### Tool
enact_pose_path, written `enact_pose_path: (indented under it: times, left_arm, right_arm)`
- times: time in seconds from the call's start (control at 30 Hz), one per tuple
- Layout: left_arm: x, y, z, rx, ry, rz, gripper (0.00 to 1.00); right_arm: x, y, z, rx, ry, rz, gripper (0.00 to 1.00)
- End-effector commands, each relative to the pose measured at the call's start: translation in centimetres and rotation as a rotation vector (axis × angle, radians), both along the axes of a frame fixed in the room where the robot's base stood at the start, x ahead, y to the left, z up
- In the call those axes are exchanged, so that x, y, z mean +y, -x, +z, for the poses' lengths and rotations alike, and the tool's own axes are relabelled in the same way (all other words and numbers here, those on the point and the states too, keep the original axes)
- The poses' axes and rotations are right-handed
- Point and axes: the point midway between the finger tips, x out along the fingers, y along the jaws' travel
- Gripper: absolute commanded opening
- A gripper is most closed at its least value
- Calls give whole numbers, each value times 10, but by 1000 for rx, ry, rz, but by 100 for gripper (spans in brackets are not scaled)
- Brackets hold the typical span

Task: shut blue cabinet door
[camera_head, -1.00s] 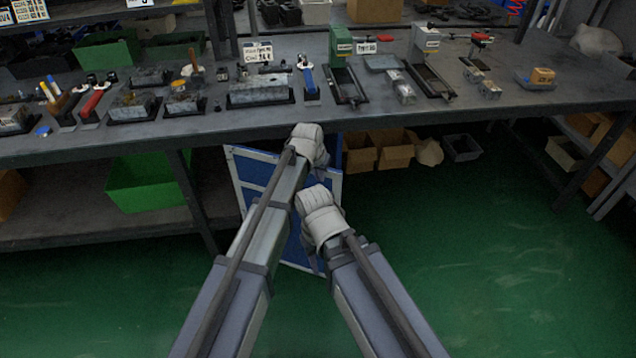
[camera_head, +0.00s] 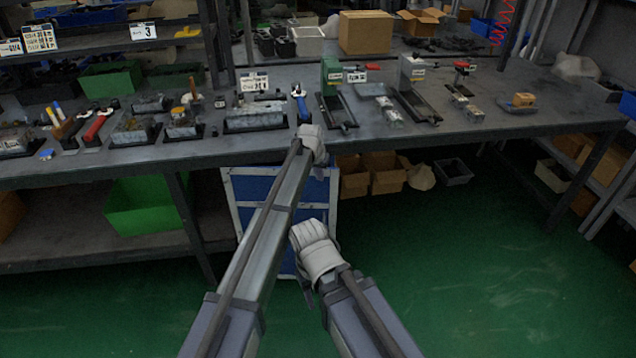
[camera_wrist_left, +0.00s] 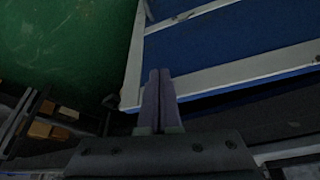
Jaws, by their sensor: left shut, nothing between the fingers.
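The blue cabinet door (camera_head: 252,188) with its pale metal frame is under the bench in the head view, partly hidden by my arms. It faces me almost squarely; I cannot tell whether a gap is left at its edge. The left wrist view shows a blue panel (camera_wrist_left: 230,42) with pale bars. My left gripper (camera_head: 319,166) is at the panel's upper right, just below the bench edge. Its fingers (camera_wrist_left: 160,85) are together and empty, close to the pale frame; contact is unclear. My right gripper (camera_head: 304,284) is lower, in front of the panel; its fingers are mostly hidden.
The long workbench (camera_head: 420,146) with valve blocks and tools spans above the cabinet. A green bin (camera_head: 140,205) is on the lower shelf at left. Cardboard boxes (camera_head: 385,178) and a grey crate (camera_head: 454,171) are at right. The green floor (camera_head: 470,270) in front is open.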

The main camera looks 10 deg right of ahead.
Motion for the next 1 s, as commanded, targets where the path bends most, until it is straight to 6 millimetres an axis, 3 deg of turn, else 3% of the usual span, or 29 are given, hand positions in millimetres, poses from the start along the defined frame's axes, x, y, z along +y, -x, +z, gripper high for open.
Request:
enact_pose_path:
  times: [0.1,0.3,1.0]
  left_arm:
    - [-3,-18,0,0,0,0,0]
    - [-5,-28,0,0,0,1,0]
    - [-4,-24,0,0,0,0,0]
  right_arm:
    - [0,0,0,0,0,0,50]
    - [0,0,0,0,0,0,50]
    - [0,0,0,0,0,0,50]
